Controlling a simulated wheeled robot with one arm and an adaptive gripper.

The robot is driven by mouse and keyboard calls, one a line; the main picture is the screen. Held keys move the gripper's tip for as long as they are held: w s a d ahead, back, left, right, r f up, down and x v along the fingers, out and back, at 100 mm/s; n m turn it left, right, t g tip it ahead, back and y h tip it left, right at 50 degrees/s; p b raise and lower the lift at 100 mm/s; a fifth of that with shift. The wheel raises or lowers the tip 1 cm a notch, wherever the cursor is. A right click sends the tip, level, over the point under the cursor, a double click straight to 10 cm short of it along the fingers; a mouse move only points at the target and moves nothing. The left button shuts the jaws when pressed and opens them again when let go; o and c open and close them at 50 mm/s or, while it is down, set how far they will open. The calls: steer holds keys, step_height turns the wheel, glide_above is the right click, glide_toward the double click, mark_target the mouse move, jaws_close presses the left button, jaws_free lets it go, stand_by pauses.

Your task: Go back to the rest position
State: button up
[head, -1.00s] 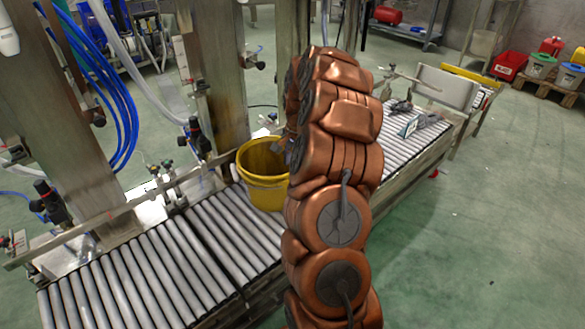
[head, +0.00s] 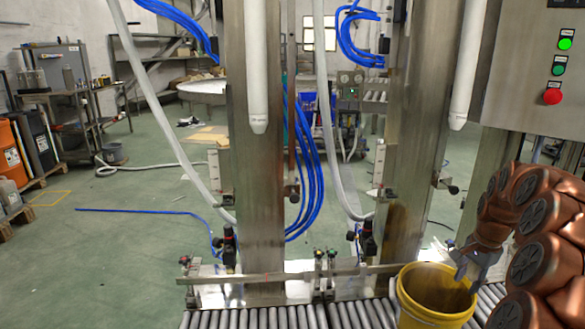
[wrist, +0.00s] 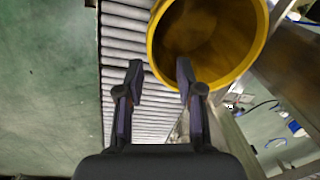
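A yellow bucket (head: 412,316) stands upright on the roller conveyor (head: 290,318) at the lower right of the head view. It is open at the top, and its inside looks brownish. My gripper (head: 472,262) is at the bucket's upper right rim in the head view, with my copper-coloured arm behind it. In the wrist view my gripper (wrist: 159,78) has its two fingers apart, with nothing between them except rollers and a bit of the bucket rim. The right fingertip overlaps the bucket's rim (wrist: 157,52); I cannot tell whether they touch.
Two metal columns (head: 253,150) with white nozzles (head: 257,70) stand behind the conveyor. A low rail (head: 290,275) with valves runs along it. A control box (head: 540,75) hangs at upper right. Green floor (head: 130,230) is open at left.

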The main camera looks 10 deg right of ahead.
steer(key=s+a+r+n+p, duration=0.3)
steer(key=a+r+p, duration=0.1)
steer(key=a+r, duration=0.3)
steer(key=s+a+r+n+g+p, duration=0.1)
steer(key=s+a+r+n+p, duration=0.15)
steer(key=a+r+p, duration=0.45)
steer(key=s+a+r+n+p, duration=0.2)
steer(key=s+a+r, duration=0.2)
steer(key=a+r, duration=0.3)
steer(key=s+a+r+n+p, duration=0.2)
steer(key=s+a+r+p, duration=0.1)
steer(key=s, duration=0.4)
steer(key=s+a+r+n+g+p, duration=0.1)
steer(key=s+a+r+n+p, duration=0.2)
steer(key=s+p, duration=0.3)
steer(key=s+a+r+n+p, duration=0.2)
steer(key=s+a+r+p, duration=0.2)
steer(key=s, duration=0.6)
steer(key=shift+s+a+g+p, duration=0.15)
steer(key=shift+a+g+p, duration=0.25)
steer(key=shift+a+p, duration=0.3)
jaws_close()
